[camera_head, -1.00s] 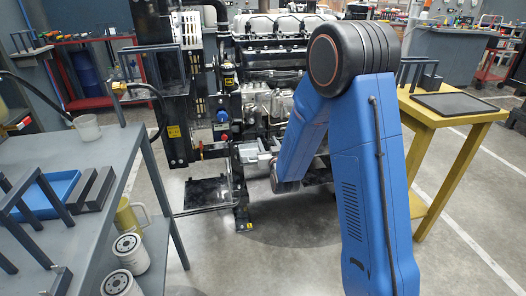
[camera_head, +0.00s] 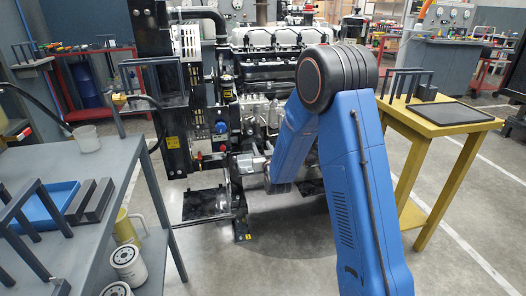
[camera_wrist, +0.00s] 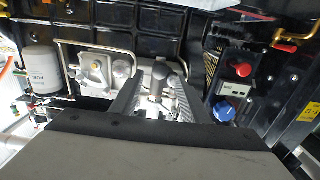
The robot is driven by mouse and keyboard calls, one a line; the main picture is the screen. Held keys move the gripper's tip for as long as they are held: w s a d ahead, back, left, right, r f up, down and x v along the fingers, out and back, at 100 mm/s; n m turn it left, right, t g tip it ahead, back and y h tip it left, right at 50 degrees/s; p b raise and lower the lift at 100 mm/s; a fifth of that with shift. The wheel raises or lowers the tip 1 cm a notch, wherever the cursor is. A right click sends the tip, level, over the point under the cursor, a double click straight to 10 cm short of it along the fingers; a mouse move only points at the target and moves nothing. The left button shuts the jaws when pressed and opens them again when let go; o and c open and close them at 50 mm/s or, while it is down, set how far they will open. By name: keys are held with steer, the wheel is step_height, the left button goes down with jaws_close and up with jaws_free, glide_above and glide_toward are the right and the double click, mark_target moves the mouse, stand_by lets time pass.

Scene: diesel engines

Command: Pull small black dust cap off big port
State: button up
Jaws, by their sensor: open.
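In the wrist view, the two dark fingers of my gripper (camera_wrist: 157,84) are open and point at the engine. A small dark grey, cap-like cylinder (camera_wrist: 158,71) shows between them, with pale metal below it. It looks like the small dust cap, but I cannot tell for sure, nor whether the fingers touch it. A blue round cap (camera_wrist: 223,112) and a red knob (camera_wrist: 243,70) are to the right of the fingers. In the head view, the engine (camera_head: 268,65) stands behind my blue arm, which hides most of the area around my gripper.
In the wrist view, a white filter (camera_wrist: 40,70) and a bent metal pipe (camera_wrist: 62,66) are at the left. A grey bench (camera_head: 60,185) stands at the left in the head view, a yellow table (camera_head: 400,103) at the right.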

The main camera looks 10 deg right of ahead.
mark_target(259, 141)
steer(key=shift+w, duration=2.5)
steer(key=c, duration=1)
